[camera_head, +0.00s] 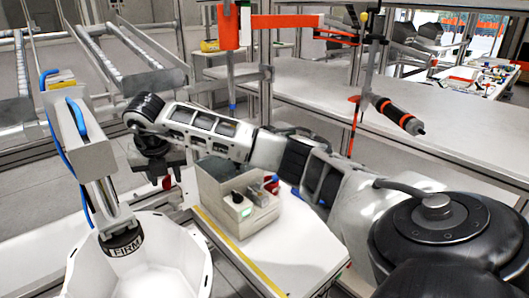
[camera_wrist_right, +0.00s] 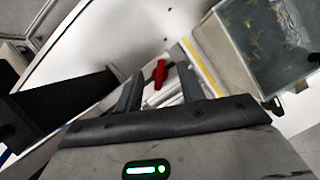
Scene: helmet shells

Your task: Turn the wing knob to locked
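The red wing knob (camera_wrist_right: 160,73) shows in the right wrist view, ahead of and between the fingertips of my right gripper (camera_wrist_right: 158,85). The fingers are apart and no contact with the knob is visible. In the head view my right gripper (camera_head: 160,176) points down to the left of the grey box, and a small red part (camera_head: 167,183), probably the same knob, shows just beside it. The knob's exact angle and any lock marking are too small to read. My left gripper is not in view.
A grey box (camera_head: 222,190) with a green light and dark knobs stands on a white bench top (camera_head: 290,245) with a yellow edge strip. A white shell-like bin (camera_head: 185,262) and post marked FIRM stand left. An orange-handled tool (camera_head: 398,115) hangs at right.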

